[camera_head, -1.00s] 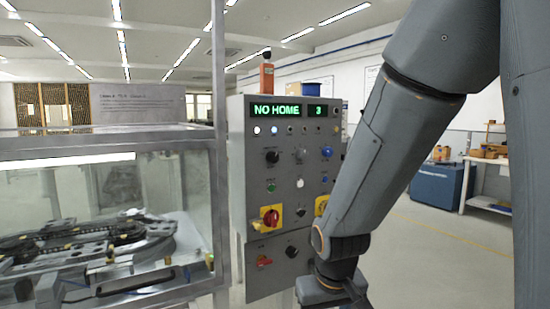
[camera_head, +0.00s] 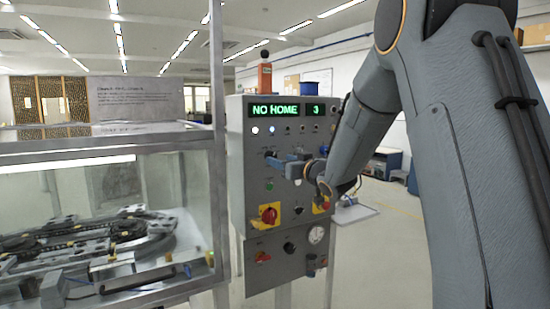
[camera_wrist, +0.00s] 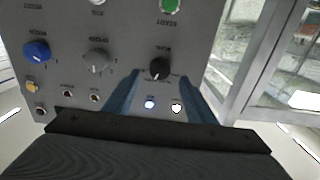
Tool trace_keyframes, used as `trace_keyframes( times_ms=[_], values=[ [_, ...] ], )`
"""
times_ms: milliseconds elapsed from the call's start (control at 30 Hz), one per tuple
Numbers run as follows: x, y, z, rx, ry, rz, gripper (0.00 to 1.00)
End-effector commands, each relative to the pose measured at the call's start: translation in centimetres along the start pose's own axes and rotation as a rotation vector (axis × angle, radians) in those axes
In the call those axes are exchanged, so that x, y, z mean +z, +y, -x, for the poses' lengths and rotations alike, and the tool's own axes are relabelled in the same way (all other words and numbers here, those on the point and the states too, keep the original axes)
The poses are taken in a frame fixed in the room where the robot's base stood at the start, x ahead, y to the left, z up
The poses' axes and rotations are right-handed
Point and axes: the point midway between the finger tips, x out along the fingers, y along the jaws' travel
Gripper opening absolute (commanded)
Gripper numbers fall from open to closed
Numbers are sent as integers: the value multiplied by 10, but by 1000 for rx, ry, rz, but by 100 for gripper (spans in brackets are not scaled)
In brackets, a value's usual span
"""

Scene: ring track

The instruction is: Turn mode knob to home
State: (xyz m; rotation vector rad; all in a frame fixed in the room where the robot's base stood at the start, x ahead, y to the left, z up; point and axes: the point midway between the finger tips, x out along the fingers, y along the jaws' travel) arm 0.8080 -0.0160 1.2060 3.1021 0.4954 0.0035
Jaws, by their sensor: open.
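The control panel (camera_head: 240,190) stands in the middle of the head view. Its green display (camera_head: 275,110) reads "NO HOME" and "3". My gripper (camera_head: 270,160) is at the panel's upper left, in front of the knob row. In the wrist view, which is turned upside down, a black knob (camera_wrist: 160,68), apparently the mode knob, lies between the tips of my open gripper (camera_wrist: 161,76). Its small labels are too blurred to read surely. I cannot tell whether the fingers touch it. In the head view my gripper hides this knob.
A grey knob (camera_wrist: 96,60) and a blue knob (camera_wrist: 36,51) sit in the same row. A green start button (camera_wrist: 170,5) and a red-yellow switch (camera_head: 269,214) are nearby. A glass enclosure (camera_head: 100,200) stands close left of the panel. Open floor lies to the right.

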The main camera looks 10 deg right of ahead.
Motion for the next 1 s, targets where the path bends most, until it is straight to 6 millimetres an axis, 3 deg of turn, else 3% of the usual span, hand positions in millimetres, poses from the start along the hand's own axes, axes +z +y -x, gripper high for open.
trace_keyframes(
  times_ms=[300,700,933,1000],
  values=[
    [0,0,-44,1,-2,0,51],
    [1,0,-52,2,-2,-1,51],
    [0,0,-52,3,-2,-1,12],
    [0,0,-52,3,-2,0,10]
  ],
)
